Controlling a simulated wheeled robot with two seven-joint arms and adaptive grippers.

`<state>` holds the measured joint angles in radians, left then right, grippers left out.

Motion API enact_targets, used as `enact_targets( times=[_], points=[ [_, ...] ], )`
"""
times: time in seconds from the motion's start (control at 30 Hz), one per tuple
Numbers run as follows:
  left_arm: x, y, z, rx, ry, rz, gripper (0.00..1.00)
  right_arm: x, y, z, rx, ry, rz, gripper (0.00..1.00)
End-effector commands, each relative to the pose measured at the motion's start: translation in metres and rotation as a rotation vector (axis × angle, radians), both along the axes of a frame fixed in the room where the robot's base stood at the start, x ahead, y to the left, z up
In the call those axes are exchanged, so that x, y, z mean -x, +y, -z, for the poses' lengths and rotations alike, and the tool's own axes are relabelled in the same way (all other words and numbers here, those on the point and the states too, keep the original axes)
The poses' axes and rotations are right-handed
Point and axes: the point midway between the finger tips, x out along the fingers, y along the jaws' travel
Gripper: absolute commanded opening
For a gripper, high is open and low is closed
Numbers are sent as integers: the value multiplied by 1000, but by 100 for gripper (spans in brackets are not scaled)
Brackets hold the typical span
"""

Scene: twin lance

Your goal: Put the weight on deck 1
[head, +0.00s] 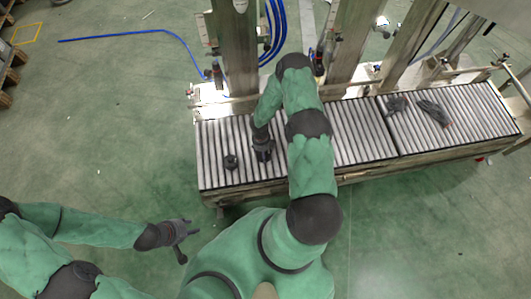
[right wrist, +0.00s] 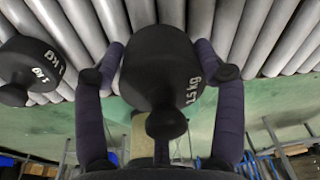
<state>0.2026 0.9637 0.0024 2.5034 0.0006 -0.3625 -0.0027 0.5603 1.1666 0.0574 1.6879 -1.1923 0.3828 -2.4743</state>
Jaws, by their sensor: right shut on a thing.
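A black weight marked 1.5 kg (right wrist: 162,65) is between the two fingers of my right gripper (right wrist: 160,74), which is shut on it. The rollers lie behind it; I cannot tell whether it touches them. In the head view my right gripper (head: 262,152) is low over the left part of the roller conveyor (head: 350,132), and its weight is mostly hidden. A second black weight marked 1 kg (right wrist: 28,68) is beside it, and in the head view (head: 231,161) it stands on the rollers. My left gripper (head: 184,238) is open and empty over the floor.
Dark objects (head: 433,112) lie on the right section of the conveyor. Metal posts (head: 238,50) and blue hoses (head: 275,30) stand behind it. The rollers between my right arm and the right section are clear. The green floor in front is open.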

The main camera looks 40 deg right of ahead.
Motion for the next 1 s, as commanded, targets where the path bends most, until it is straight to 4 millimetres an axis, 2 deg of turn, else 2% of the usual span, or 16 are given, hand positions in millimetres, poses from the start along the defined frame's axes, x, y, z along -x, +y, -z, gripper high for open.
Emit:
enact_targets(
  times=[0.23, 0.5, 0.53, 0.6, 1.0],
  points=[
    [0, 0, 19, 0, 0, 0, 40, -2, -1, 28, 1, -3, 1, 11],
    [0, 0, 19, 0, 0, 0, 40, -2, -1, 29, 2, -4, 1, 11],
    [0, 0, 19, 0, 0, 0, 40, 0, 0, 31, -1, -1, 0, 76],
    [0, 0, 19, 0, 0, 0, 40, 0, 0, 31, 0, -1, 0, 95],
    [0, 0, 18, 0, 0, 0, 40, -1, 0, 29, 0, -2, 0, 95]
  ],
)
